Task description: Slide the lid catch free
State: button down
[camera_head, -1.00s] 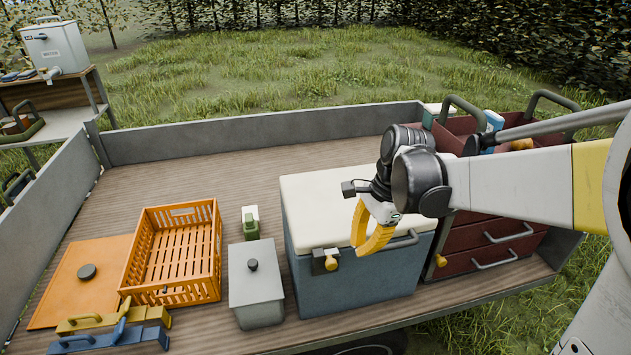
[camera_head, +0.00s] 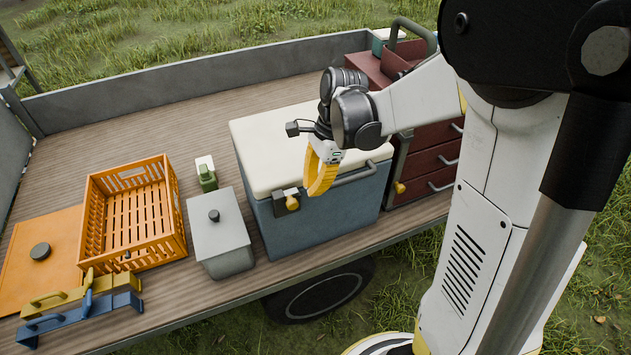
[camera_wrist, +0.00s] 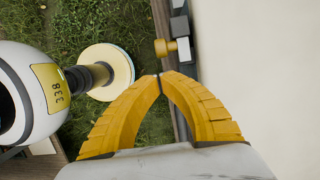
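The blue cooler box (camera_head: 322,215) with a cream lid (camera_head: 290,140) stands on the trailer bed. The lid catch (camera_head: 292,202), a dark plate with a yellow knob, sits on its front near the lid's edge. The catch also shows in the wrist view (camera_wrist: 166,48), just beyond my fingertips. My gripper (camera_head: 314,192) hangs at the cooler's front edge, to the right of the catch and apart from it. In the wrist view its yellow fingers (camera_wrist: 160,78) meet at the tips with nothing between them.
A grey lidded bin (camera_head: 222,240), a small green-and-white item (camera_head: 206,173) and an orange crate (camera_head: 132,215) stand left of the cooler. Red drawers (camera_head: 428,160) stand close on its right. A bar handle (camera_head: 355,176) runs along the cooler front.

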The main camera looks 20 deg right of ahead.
aim_at(296, 202)
jog(key=b+x, duration=0.1)
jog(key=x, duration=0.4)
jog(key=shift+r, duration=0.1)
jog(key=a, duration=0.3)
jog(key=shift+a, duration=0.2)
jog(key=shift+d, duration=0.1)
jog(key=shift+r, duration=0.15)
jog(key=p+v, duration=0.6)
jog(key=v, duration=0.3)
jog(key=shift+d+r+p, duration=0.15)
jog(key=shift+r+p, duration=0.2)
